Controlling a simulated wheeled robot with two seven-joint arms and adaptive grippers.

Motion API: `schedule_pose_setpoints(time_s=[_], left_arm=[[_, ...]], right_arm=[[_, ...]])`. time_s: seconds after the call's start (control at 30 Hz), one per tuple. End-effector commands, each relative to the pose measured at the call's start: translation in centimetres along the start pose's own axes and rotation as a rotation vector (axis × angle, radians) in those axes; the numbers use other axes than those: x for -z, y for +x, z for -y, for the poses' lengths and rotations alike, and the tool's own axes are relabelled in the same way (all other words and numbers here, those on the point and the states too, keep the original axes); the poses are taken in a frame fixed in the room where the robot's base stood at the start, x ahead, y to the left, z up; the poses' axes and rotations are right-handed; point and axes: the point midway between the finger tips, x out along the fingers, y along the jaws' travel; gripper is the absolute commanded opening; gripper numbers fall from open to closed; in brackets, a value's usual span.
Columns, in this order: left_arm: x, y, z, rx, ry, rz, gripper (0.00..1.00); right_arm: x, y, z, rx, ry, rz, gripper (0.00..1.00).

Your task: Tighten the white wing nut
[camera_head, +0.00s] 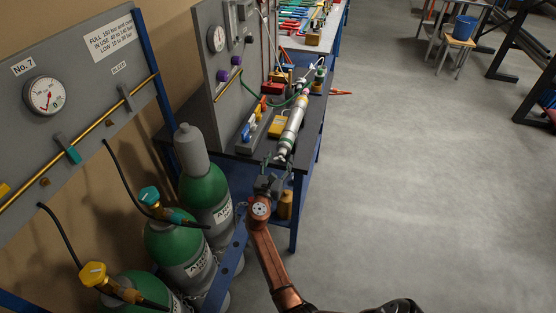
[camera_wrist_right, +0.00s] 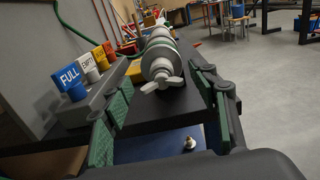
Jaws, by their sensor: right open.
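The white wing nut (camera_wrist_right: 161,84) sits on the near end of a white and grey cylinder (camera_wrist_right: 160,55) lying on the dark bench. In the head view the same cylinder (camera_head: 293,124) lies along the bench, and its nut end is small and partly hidden by my gripper. My right gripper (camera_wrist_right: 163,90) is open, with its green-padded fingers on either side of the wing nut's line. Its fingers appear apart from the nut. In the head view the right gripper (camera_head: 274,168) is at the bench's near edge. My left gripper is not in view.
Coloured tags, including a blue FULL tag (camera_wrist_right: 70,82), stand on a grey block left of the cylinder. A yellow item (camera_head: 278,126) lies beside it. Green gas cylinders (camera_head: 207,192) and a gauge panel (camera_head: 75,95) stand left. The floor (camera_head: 420,180) to the right is clear.

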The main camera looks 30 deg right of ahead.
Motion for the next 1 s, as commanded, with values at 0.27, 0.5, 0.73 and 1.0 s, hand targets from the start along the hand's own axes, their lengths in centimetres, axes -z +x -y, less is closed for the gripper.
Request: schedule_pose_setpoints(time_s=[0.27,0.5,0.73,1.0], left_arm=[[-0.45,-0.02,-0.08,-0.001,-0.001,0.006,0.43],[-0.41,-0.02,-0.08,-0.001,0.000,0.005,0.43],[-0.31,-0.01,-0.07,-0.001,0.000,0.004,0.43],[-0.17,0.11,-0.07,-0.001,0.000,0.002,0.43]], right_arm=[[0.01,0.02,0.09,0.001,0.000,0.000,0.40],[0.01,-0.03,-0.05,-0.001,0.001,0.000,0.23],[0.02,-0.05,-0.12,-0.001,0.001,0.000,0.11],[0.07,-0.06,-0.16,-0.002,0.042,0.000,0.10]])
